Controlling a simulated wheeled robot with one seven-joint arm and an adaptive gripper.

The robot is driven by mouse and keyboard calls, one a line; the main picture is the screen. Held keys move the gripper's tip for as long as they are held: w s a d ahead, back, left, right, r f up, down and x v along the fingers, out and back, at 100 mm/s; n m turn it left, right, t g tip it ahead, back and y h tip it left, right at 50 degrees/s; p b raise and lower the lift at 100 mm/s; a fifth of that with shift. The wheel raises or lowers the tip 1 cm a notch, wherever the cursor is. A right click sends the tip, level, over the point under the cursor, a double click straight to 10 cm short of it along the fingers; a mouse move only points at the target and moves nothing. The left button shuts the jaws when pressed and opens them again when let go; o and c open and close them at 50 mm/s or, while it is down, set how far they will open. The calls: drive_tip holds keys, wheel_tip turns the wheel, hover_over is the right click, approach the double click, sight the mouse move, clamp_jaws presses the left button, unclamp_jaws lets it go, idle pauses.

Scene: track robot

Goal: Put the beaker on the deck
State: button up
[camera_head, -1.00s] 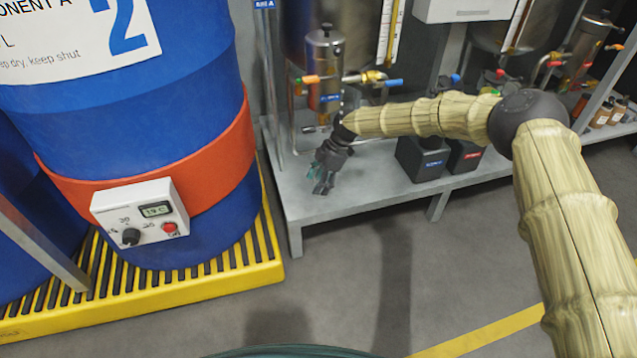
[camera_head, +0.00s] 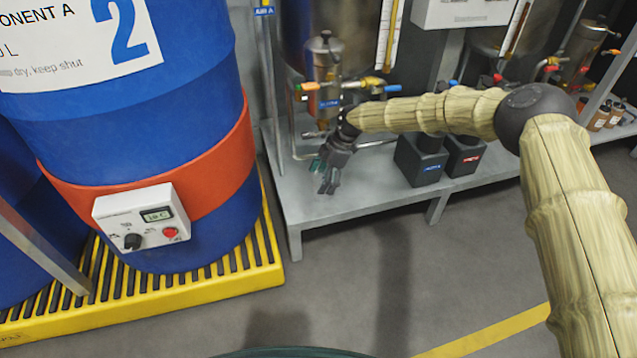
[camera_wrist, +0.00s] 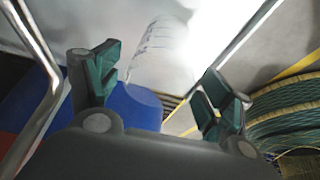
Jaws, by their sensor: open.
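The beaker (camera_wrist: 158,42) is clear, with dark graduation marks. In the wrist view it shows beyond and between my two teal-padded fingertips, against a bright grey surface. Its base and any contact with the fingers are hard to make out. My gripper (camera_wrist: 160,84) is open, one finger on each side of the beaker in the picture. In the head view my gripper (camera_head: 325,176) hangs low over the left end of the grey deck (camera_head: 372,190), fingers pointing down. I cannot make out the beaker there.
A blue drum (camera_head: 130,110) with a red band and control box stands left on a yellow grated pallet (camera_head: 262,255). Behind the gripper are a steel vessel (camera_head: 325,65) and valves (camera_head: 372,83). Two black boxes (camera_head: 420,160) (camera_head: 465,157) stand right on the deck.

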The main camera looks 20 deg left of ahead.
drive_tip(key=w+d+p, duration=0.1)
drive_tip(key=w+d, duration=0.1)
drive_tip(key=d, duration=0.1)
drive_tip(key=w+d+p, duration=0.1)
drive_tip(key=w+d, duration=0.1)
drive_tip(key=d, duration=0.1)
drive_tip(key=w+d+p, duration=0.1)
drive_tip(key=w+d, duration=0.1)
drive_tip(key=d, duration=0.2)
drive_tip(key=shift+w, duration=0.25)
idle(2.0)
